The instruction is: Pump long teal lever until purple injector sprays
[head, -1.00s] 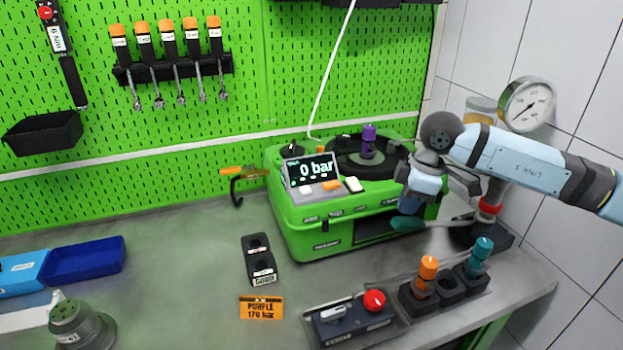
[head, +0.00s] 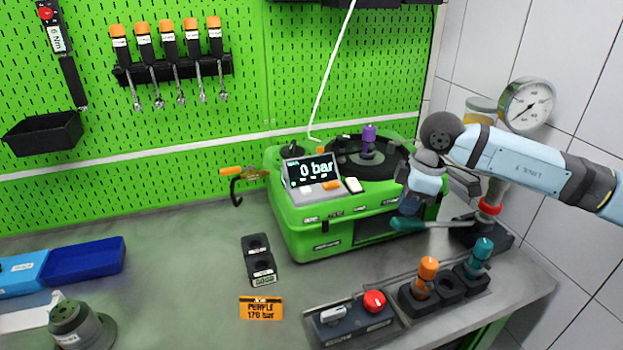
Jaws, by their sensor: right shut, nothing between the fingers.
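The long lever with a teal grip (head: 408,223) reaches left from the pump at the bench's right end, in front of the green tester. Its grey rod (head: 450,224) runs to a black base near a red collar (head: 490,206). My right gripper (head: 404,204) is shut and empty, just above the teal grip; whether it touches the grip I cannot tell. The purple injector (head: 369,137) stands upright on the dark round top of the green tester (head: 310,228). No spray shows at it. The display (head: 311,170) reads 0 bar. My left gripper is not in view.
A pressure gauge (head: 527,104) sits at the right, behind my right arm. Orange (head: 428,268) and teal (head: 482,251) injectors stand in a front holder, beside a red-button box (head: 350,327). An orange card (head: 261,308) reads PURPLE 170 bar.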

